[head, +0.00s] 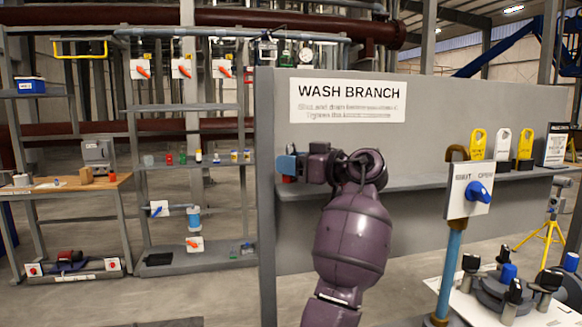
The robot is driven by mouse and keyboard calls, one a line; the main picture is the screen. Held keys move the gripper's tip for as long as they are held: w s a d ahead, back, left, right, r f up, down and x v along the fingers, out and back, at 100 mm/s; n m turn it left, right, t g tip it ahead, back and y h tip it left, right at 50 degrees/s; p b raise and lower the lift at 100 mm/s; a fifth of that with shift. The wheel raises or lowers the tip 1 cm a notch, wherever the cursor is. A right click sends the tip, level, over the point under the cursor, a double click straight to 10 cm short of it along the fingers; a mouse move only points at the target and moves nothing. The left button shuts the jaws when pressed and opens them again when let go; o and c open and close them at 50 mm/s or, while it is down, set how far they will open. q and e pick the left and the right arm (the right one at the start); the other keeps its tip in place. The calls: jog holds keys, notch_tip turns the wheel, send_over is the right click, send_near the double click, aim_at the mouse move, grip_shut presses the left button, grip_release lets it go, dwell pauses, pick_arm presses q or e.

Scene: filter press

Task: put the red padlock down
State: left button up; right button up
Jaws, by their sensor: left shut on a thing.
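My left gripper (289,166) is at the left end of the grey shelf on the wash branch panel, with its blue fingertips pointing left. It is shut on a small red thing, which looks like the red padlock (289,179); only a sliver shows below the fingertips. The rest of it is hidden by the gripper. I cannot tell whether it touches the shelf (415,184). My right gripper is out of view.
Yellow and white tags (502,145) stand on the shelf's right part; its middle looks clear beyond my arm. A pipe with a blue-handled valve (479,192) rises in front at right. A rack (190,165) of small items stands left.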

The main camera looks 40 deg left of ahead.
pick_arm(q)
jog(key=shift+a+f, duration=0.15)
jog(key=shift+f, duration=0.55)
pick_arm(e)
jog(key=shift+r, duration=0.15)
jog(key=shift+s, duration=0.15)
pick_arm(q)
jog(key=shift+f, duration=0.2)
jog(key=o, duration=1.1)
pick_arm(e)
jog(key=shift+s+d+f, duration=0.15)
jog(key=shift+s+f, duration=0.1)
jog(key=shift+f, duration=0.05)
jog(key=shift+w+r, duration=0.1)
